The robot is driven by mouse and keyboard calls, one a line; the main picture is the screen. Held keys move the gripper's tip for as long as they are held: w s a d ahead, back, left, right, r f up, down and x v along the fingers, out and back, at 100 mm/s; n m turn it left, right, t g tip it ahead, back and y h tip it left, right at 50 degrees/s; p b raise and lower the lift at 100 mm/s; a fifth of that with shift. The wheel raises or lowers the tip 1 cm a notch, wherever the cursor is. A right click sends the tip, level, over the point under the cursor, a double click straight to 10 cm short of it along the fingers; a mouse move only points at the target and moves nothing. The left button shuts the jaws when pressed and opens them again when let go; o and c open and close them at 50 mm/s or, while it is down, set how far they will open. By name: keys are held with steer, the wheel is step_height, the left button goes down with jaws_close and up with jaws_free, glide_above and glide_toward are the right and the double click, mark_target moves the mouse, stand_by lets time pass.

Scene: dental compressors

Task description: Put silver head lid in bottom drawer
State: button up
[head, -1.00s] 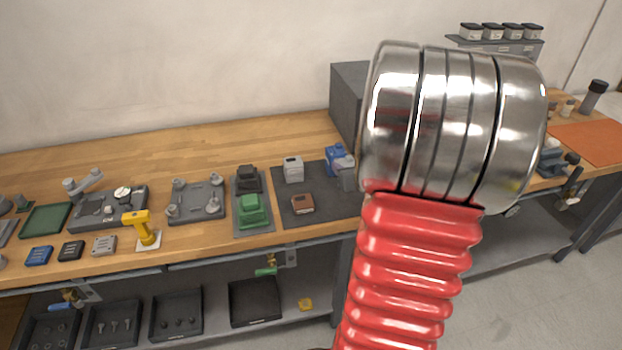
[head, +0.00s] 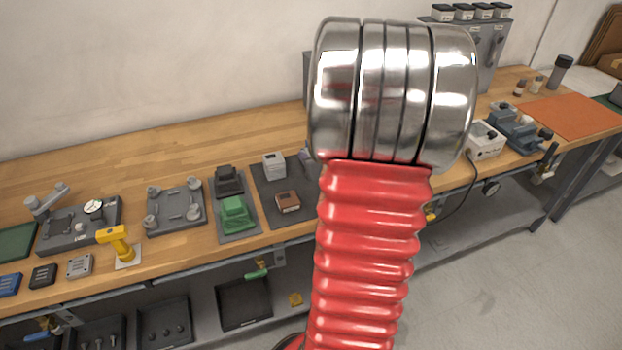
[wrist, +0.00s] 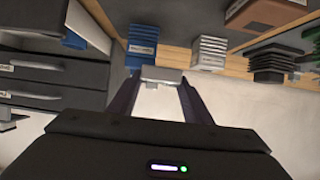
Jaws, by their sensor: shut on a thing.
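In the wrist view my gripper (wrist: 159,82) is shut on a small light silver-grey piece, the silver head lid (wrist: 162,75), held between the two dark fingertips. A dark grey drawer cabinet (wrist: 55,72) with pale labels and bar handles stands to the left in that view. Its upper part in the picture looks pulled out, with a blue piece (wrist: 74,40) beside it; I cannot tell which drawer this is. In the head view my arm hides the gripper, the held lid and most of the cabinet (head: 308,76).
In the wrist view a blue finned block (wrist: 141,54), a grey finned block (wrist: 209,52) and a brown block (wrist: 268,12) stand near the fingers. In the head view, green housing (head: 235,214) and a yellow tool (head: 118,241) occupy the wooden bench (head: 150,150).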

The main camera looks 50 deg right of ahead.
steer(key=shift+f, duration=2.2)
steer(key=shift+s+f, duration=0.1)
steer(key=shift+f, duration=2)
steer(key=o, duration=1.2)
steer(key=shift+c, duration=0.2)
